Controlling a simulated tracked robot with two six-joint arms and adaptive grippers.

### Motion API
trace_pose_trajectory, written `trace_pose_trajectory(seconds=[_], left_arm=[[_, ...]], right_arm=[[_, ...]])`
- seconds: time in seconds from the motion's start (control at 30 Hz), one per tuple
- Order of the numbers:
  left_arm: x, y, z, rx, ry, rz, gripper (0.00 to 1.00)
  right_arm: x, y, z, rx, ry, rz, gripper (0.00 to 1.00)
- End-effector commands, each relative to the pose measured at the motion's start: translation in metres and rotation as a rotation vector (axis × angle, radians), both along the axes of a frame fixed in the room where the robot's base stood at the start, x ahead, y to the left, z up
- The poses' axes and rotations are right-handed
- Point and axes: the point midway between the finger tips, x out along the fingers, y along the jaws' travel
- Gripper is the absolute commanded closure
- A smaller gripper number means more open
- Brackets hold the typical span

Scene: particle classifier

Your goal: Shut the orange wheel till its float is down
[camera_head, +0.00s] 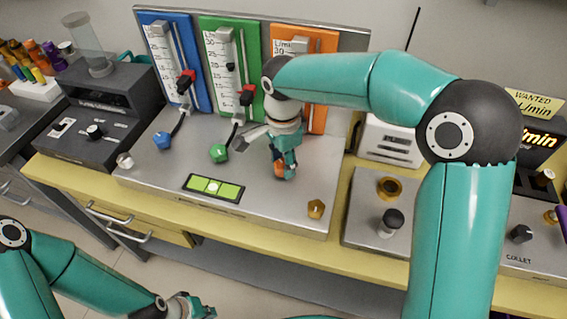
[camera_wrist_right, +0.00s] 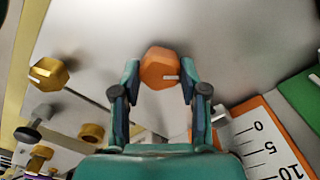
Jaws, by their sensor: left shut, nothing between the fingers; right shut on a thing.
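The orange wheel (camera_head: 279,169) is on the sloped grey bench panel, below the orange flowmeter panel (camera_head: 318,118). In the right wrist view the orange wheel (camera_wrist_right: 160,66) is a faceted knob with a white mark, between the two fingers. My right gripper (camera_head: 284,174) is shut on it from above, and my right gripper (camera_wrist_right: 159,80) also shows in the wrist view. The orange float is hidden behind my right arm in the head view; the wrist view shows only the scale's 0, 5 and 10 marks. My left gripper (camera_head: 199,308) is shut and empty, low in front of the bench.
The blue wheel (camera_head: 162,141) and green wheel (camera_head: 219,153) are to the left, below their flowmeters. A green level display (camera_head: 214,188) and a brass knob (camera_head: 316,209) are near the panel's front.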

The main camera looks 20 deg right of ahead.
Motion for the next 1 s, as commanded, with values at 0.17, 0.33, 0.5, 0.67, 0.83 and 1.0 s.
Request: trace_pose_trajectory(seconds=[0.17,0.33,0.5,0.67,0.83,1.0], left_arm=[[0.0,0.0,-0.007,0.0,0.0,0.0,1.0],[0.0,0.0,-0.012,0.0,0.0,0.0,1.0],[0.0,0.0,-0.016,0.0,0.0,0.0,1.0],[0.0,0.0,-0.019,0.0,0.0,0.0,1.0],[0.0,0.0,-0.021,0.0,0.0,0.0,1.0],[0.0,0.0,-0.022,0.0,0.0,0.0,1.0]], right_arm=[[0.001,0.0,0.0,0.001,-0.007,-0.166,0.92],[0.001,0.001,0.0,0.002,-0.007,-0.327,0.92],[0.002,0.001,0.001,0.003,-0.007,-0.482,0.92],[0.002,0.001,0.001,0.004,-0.007,-0.606,0.92],[0.002,0.001,0.001,0.004,-0.007,-0.705,0.92],[0.002,0.001,0.002,0.004,-0.007,-0.765,0.92]])
